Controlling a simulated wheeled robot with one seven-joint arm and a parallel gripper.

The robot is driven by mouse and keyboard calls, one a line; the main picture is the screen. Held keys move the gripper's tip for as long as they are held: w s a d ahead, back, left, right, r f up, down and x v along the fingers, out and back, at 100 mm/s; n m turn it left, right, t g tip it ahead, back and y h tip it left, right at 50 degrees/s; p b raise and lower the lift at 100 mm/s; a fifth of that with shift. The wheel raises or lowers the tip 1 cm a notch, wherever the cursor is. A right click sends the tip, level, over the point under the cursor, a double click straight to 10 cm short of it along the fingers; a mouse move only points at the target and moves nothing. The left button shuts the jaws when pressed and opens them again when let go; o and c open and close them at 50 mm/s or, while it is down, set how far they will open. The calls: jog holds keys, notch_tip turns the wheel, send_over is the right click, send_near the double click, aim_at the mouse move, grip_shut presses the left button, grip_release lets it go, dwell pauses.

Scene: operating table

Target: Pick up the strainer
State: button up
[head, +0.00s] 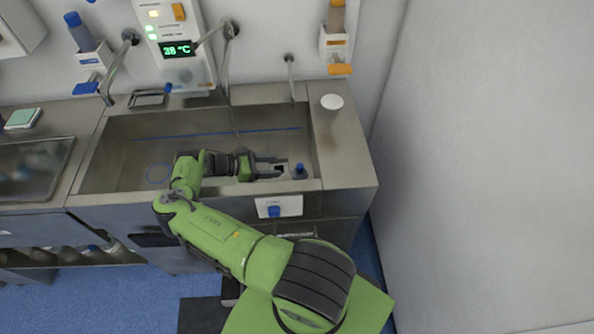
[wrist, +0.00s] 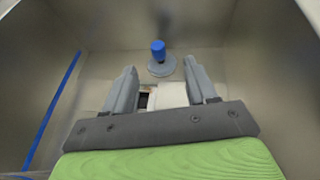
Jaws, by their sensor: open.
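The strainer appears to be the grey round disc with an upright blue knob (wrist: 158,52) on the floor of the sink. In the head view the blue knob (head: 300,171) stands near the right end of the sink. My gripper (head: 277,167) is down inside the sink, just left of the strainer, its fingers pointing right toward it. In the wrist view my gripper (wrist: 161,67) is open, with the strainer ahead of and between the fingertips. Nothing is held. A pale square patch with a dark opening (wrist: 165,95) shows between the fingers.
The steel sink (head: 120,150) has walls close around my gripper. A round white dish (head: 332,101) lies on the counter to the right. Faucets (head: 118,65) hang over the back edge. A blue line (wrist: 52,115) runs along the sink at left in the wrist view.

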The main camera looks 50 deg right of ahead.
aim_at(298, 166)
jog(key=x, duration=0.9)
jog(key=shift+d+f+p, duration=0.3)
jog(key=shift+d, duration=0.1)
grip_shut()
